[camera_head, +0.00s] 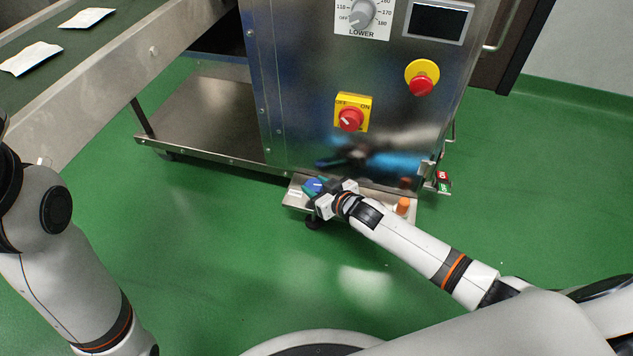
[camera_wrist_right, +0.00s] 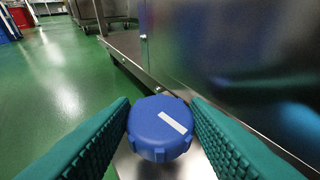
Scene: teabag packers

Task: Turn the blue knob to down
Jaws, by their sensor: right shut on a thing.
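The blue knob (camera_head: 313,186) sits on a low metal ledge (camera_head: 294,199) at the foot of the steel machine. In the right wrist view the blue knob (camera_wrist_right: 160,128) shows close up, with a white mark slanting from upper left to lower right on its top. My right gripper (camera_head: 317,189) is at the knob, and its green-padded fingers (camera_wrist_right: 160,130) stand on either side of it, shut on it. The right gripper partly covers the knob in the head view. My left arm comes in at the left edge of the head view, but its gripper is not seen.
An orange knob (camera_head: 403,205) stands on the same ledge, right of my right wrist. Above are a red OFF/ON switch (camera_head: 350,119), a red button on yellow (camera_head: 422,82) and a LOWER dial (camera_head: 362,14). A conveyor with white packets (camera_head: 87,18) is at upper left. Green floor is clear in front.

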